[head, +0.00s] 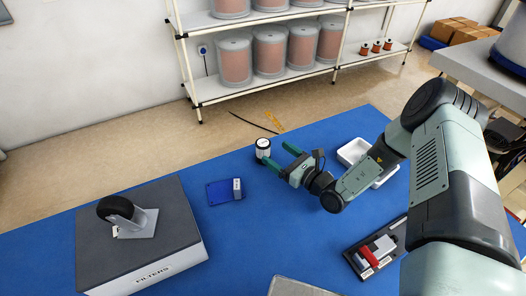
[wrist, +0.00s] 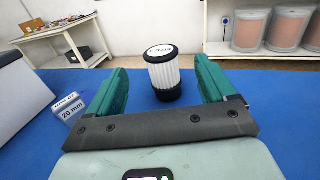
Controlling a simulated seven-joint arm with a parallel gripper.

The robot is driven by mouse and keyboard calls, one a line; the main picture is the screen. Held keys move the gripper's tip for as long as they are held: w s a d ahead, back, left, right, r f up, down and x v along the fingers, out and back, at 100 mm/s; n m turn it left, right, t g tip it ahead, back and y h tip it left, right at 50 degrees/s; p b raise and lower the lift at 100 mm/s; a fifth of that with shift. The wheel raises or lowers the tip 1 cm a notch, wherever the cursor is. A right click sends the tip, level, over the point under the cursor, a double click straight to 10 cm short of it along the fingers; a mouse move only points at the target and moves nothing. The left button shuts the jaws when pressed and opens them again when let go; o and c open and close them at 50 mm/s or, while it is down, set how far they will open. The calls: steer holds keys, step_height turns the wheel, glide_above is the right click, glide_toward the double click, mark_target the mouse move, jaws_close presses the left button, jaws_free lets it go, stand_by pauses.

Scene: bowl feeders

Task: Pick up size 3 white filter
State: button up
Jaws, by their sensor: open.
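The white filter (head: 263,148) stands upright near the far edge of the blue table. In the wrist view the filter (wrist: 164,75) has a pleated white body with black end caps, and a label on its top that is too small to read surely. My gripper (head: 277,157) is open, with green fingers. In the wrist view the filter shows ahead, between the two fingers of my gripper (wrist: 162,90). Nothing is held. I cannot tell exactly how far the fingertips are from the filter.
A grey box labelled FILTERS (head: 152,269) with a caster wheel (head: 118,208) on top stands at left. A blue plate with a small block (head: 237,187) lies left of my gripper. A white tray (head: 352,153) is at right. A dark tray with a red part (head: 370,256) lies front right.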

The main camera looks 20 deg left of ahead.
mark_target(259, 140)
steer(key=x, duration=0.9)
steer(key=shift+c, duration=0.5)
steer(key=c, duration=1)
